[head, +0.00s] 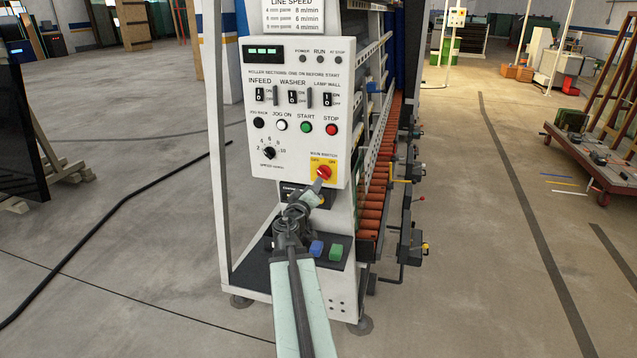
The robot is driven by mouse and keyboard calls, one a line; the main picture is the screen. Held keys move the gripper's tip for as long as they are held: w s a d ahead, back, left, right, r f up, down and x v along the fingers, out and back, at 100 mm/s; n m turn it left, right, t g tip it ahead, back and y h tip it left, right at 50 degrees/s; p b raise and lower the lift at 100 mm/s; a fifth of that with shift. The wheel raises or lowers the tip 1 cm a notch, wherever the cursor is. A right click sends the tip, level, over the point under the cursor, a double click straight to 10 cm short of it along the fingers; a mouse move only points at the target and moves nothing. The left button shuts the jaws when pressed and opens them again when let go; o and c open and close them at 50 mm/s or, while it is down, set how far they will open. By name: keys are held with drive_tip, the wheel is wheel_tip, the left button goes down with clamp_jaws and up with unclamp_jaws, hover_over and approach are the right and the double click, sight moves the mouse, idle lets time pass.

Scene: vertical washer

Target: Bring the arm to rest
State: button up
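My arm reaches up from the bottom of the head view toward the white control panel (292,110). My gripper (319,182) is at the panel's lower right, just below the red rotary main switch (324,172) on its yellow plate. The fingertips overlap the lower edge of the switch in the picture. I cannot tell whether they touch it. The fingers are small and seen from behind, so whether they are open or shut is unclear. My wrist hides part of the dark lower panel (285,190).
A dark shelf (333,262) with blue and green blocks juts out below the panel, behind my forearm. A roller conveyor (375,205) runs back on the right. A black cable (110,225) lies on the floor at left. A red cart (590,165) stands at right. Open floor lies on both sides.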

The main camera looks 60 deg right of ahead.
idle(0.4)
drive_tip(key=w+a+n+t+y, duration=0.2)
drive_tip(key=w+a+t+y, duration=0.15)
drive_tip(key=w+a, duration=1.25)
drive_tip(key=w+a+f+y, duration=0.1)
drive_tip(key=w+a+f, duration=0.2)
drive_tip(key=a, duration=0.4)
drive_tip(key=w+a+f+y, duration=0.1)
drive_tip(key=w+a+f, duration=0.15)
drive_tip(key=a, duration=0.45)
drive_tip(key=a+f+g+y+p, duration=0.1)
drive_tip(key=a+f+y, duration=0.15)
drive_tip(key=a, duration=0.35)
drive_tip(key=a+f+g+y, duration=0.1)
drive_tip(key=a+f, duration=0.3)
drive_tip(key=a, duration=0.2)
drive_tip(key=s+a+f+n+g+y, duration=0.1)
drive_tip(key=s+a+f+g+y, duration=0.1)
drive_tip(key=a, duration=0.4)
drive_tip(key=s+a+f+n+g+y, duration=0.1)
drive_tip(key=s+a+f+g+y, duration=0.1)
drive_tip(key=s+a+f, duration=0.3)
drive_tip(key=s+a+f+n+g+y, duration=0.1)
drive_tip(key=s+a+f+g+y, duration=0.2)
drive_tip(key=s+a, duration=0.3)
drive_tip(key=shift+s+a+f+y, duration=0.15)
drive_tip(key=shift+a+f+y, duration=0.35)
drive_tip(key=shift+a, duration=0.55)
